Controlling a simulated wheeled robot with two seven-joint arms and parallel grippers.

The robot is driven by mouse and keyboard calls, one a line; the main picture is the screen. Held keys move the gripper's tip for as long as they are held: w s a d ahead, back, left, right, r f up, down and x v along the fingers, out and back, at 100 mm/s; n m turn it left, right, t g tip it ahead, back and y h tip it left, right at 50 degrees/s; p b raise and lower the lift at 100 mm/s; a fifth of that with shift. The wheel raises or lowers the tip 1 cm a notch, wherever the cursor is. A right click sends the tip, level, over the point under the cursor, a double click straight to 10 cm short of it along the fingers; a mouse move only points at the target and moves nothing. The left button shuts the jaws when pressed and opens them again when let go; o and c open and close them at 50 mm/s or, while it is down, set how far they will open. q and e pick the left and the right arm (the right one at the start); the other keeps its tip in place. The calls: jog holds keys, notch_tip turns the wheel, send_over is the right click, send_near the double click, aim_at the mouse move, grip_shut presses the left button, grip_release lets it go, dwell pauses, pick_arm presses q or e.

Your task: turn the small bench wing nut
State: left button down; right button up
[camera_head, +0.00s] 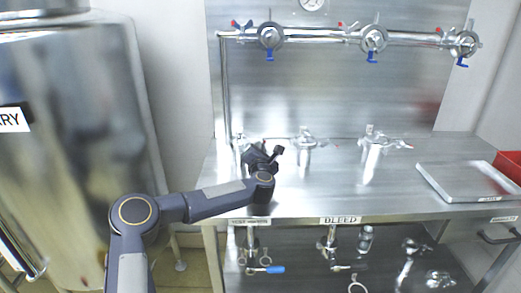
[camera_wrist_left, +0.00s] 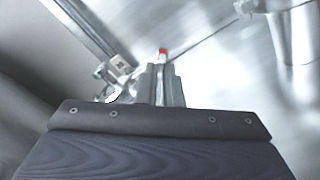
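My left gripper (camera_head: 262,155) is over the left end of the steel bench, at the leftmost fitting (camera_head: 241,143). In the left wrist view its fingers (camera_wrist_left: 163,82) are close together, with a thin silver strip between them and a red tip (camera_wrist_left: 163,52) just past their ends. The red tip may belong to the small wing nut; I cannot tell whether the fingers grip it. A metal clamp (camera_wrist_left: 113,76) shows left of the fingers. In the head view the gripper hides much of the fitting, and no wing nut shows clearly there. My right gripper is in neither view.
Two more bench fittings (camera_head: 306,140) (camera_head: 374,142) stand to the right. A pipe with several clamped valves (camera_head: 320,38) runs above. A flat metal tray (camera_head: 468,183) and a red bin (camera_head: 509,165) are at the right. A large steel tank (camera_head: 75,110) stands left.

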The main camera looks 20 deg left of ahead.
pick_arm(q)
jog(key=shift+m, duration=0.3)
jog(key=m, duration=0.3)
jog(key=shift+d+m, duration=0.1)
jog(key=shift+m, duration=0.3)
jog(key=m, duration=0.4)
jog(key=shift+f+m, duration=0.15)
jog(key=shift+m, duration=0.25)
jog(key=c, duration=1.6)
grip_release()
jog(key=shift+s, duration=0.1)
